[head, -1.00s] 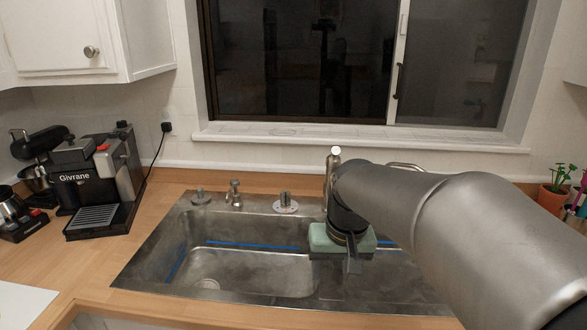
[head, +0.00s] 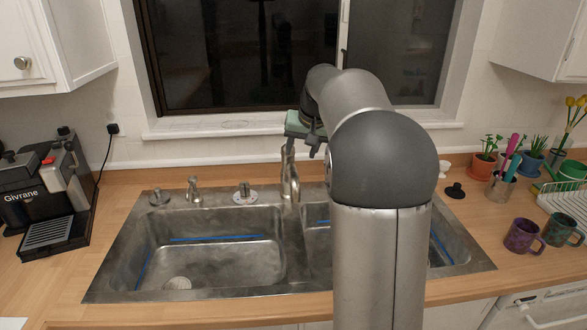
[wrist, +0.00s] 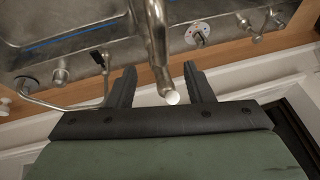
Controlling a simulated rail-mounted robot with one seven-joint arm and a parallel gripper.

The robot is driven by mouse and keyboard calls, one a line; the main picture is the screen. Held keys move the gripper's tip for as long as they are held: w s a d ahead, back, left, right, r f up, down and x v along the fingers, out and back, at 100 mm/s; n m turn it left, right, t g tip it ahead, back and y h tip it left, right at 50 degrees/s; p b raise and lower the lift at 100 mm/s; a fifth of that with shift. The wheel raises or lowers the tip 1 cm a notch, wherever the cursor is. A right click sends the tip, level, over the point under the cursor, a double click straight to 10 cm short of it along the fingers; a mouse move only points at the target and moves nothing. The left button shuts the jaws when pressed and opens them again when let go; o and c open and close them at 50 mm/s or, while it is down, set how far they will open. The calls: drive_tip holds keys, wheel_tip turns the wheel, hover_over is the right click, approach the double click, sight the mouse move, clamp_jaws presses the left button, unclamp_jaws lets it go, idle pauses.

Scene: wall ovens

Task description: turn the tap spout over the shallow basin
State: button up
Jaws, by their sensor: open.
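The metal tap (head: 289,178) stands at the back of the sink, near the divider between two basins. Its spout (wrist: 158,35) runs from a white-tipped end out toward the sink in the wrist view. My gripper (wrist: 160,72) is open, with one dark finger on each side of the tap; no contact shows. In the head view my gripper (head: 314,148) is just above the tap top and partly hides it. The left basin (head: 215,255) is in plain view. The right basin (head: 316,240) is largely hidden by my arm. I cannot tell which is shallower.
A soap pump (head: 194,190) and a round control (head: 245,194) stand left of the tap. A thin bent tube (wrist: 50,102) shows in the wrist view. The window sill (head: 215,128) is close behind my gripper. Mugs (head: 523,236) stand on the right counter.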

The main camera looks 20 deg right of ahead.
sight(295, 170)
drive_tip(key=p+x, duration=0.1)
drive_tip(key=x, duration=0.8)
drive_tip(key=shift+w+f+p, duration=0.2)
drive_tip(key=shift+f+p, duration=0.1)
drive_tip(key=shift+f, duration=0.05)
drive_tip(key=shift+c, duration=0.4)
clamp_jaws()
drive_tip(key=shift+d, duration=0.1)
